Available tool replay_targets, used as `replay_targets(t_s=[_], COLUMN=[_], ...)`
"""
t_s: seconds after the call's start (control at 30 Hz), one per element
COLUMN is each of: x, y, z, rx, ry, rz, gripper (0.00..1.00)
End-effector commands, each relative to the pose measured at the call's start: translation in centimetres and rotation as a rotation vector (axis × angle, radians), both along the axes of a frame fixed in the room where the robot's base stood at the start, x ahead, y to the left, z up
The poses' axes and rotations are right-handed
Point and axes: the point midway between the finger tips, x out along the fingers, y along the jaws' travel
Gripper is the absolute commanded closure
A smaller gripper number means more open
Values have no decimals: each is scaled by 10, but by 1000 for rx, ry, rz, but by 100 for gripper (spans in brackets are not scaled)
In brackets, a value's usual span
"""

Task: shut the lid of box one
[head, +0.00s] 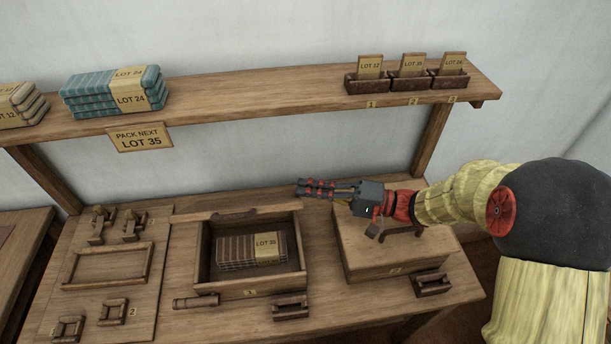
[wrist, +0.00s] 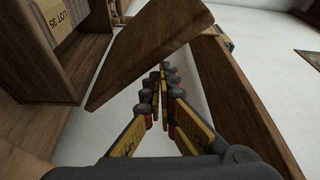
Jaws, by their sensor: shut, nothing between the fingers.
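Box one (head: 304,262), marked 1 on its front, stands open on the bench with a LOT 35 bundle (head: 240,250) inside. Its wooden lid (head: 235,213) stands raised along the back edge, seen nearly edge-on in the head view. In the wrist view the lid (wrist: 150,50) is a tilted board ahead of my fingers, with the open box (wrist: 93,65) to its left. My gripper (head: 300,188) is shut and empty, behind and above the box's back right corner, fingers pointing left. In the wrist view the fingertips (wrist: 162,75) lie close to the lid; I cannot tell whether they touch.
A closed box (head: 370,262) marked 2 stands right of box one, under my wrist. A shelf (head: 260,93) with bundles and card holders runs above the back. A wooden roller (head: 195,302) and small blocks (head: 291,307) lie in front. A fixture board (head: 150,250) is at left.

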Motion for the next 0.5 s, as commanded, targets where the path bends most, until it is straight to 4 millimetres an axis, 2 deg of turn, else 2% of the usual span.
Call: replay_targets(t_s=[0.2,0.5], x=[-16,-26], y=[-4,-6], z=[-14,-23], rx=[0,0], ry=[0,-1], rz=[-2,0], gripper=[100,100])
